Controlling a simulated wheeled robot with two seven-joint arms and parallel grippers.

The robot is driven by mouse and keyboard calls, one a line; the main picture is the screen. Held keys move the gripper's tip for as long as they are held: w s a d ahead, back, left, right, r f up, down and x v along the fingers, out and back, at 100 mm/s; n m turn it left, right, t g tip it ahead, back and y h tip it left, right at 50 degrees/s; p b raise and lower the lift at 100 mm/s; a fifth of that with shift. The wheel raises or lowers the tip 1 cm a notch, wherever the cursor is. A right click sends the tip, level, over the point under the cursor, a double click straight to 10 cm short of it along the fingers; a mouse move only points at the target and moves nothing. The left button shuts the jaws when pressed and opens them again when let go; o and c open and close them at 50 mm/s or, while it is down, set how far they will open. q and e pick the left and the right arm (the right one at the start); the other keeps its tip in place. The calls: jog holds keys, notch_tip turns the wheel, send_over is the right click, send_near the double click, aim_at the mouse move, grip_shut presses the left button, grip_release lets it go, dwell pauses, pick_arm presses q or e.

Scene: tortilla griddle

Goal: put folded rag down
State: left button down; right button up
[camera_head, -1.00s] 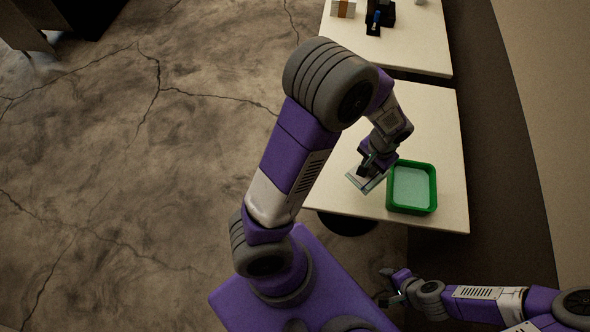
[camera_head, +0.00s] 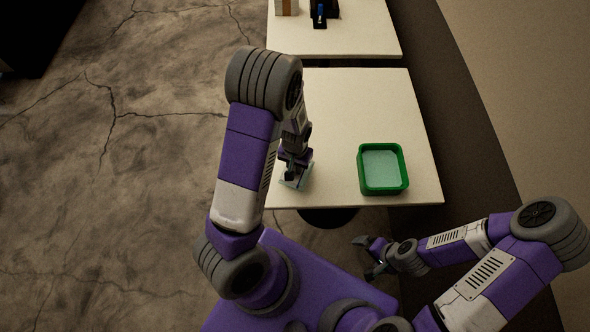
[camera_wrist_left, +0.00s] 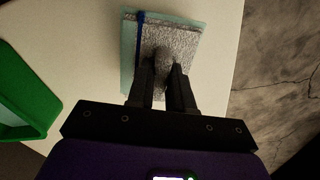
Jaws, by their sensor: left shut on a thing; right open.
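The folded rag (camera_wrist_left: 186,50) is grey with a pale teal edge and a blue stripe. My left gripper (camera_wrist_left: 164,62) is shut on it in the left wrist view. In the head view the rag (camera_head: 297,183) and my left gripper (camera_head: 290,172) are over the near left part of the cream table (camera_head: 362,105). I cannot tell whether the rag touches the tabletop. My right gripper (camera_head: 368,257) is open and empty, off the table's near edge.
A green tray (camera_head: 362,182) with a pale teal bottom stands on the table to the right of my left gripper; it also shows in the left wrist view (camera_wrist_left: 28,92). A second table (camera_head: 350,38) with several items is behind. The table's middle is clear.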

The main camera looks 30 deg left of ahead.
pick_arm(q)
notch_tip(320, 180, down, 3)
jog(key=shift+r, duration=0.1)
jog(key=shift+b, duration=0.35)
jog(key=c, duration=1)
grip_release()
jog(key=shift+r, duration=0.3)
notch_tip(320, 180, up, 12)
jog(key=p, duration=0.3)
jog(key=shift+f+p, duration=0.2)
jog(key=shift+p, duration=0.1)
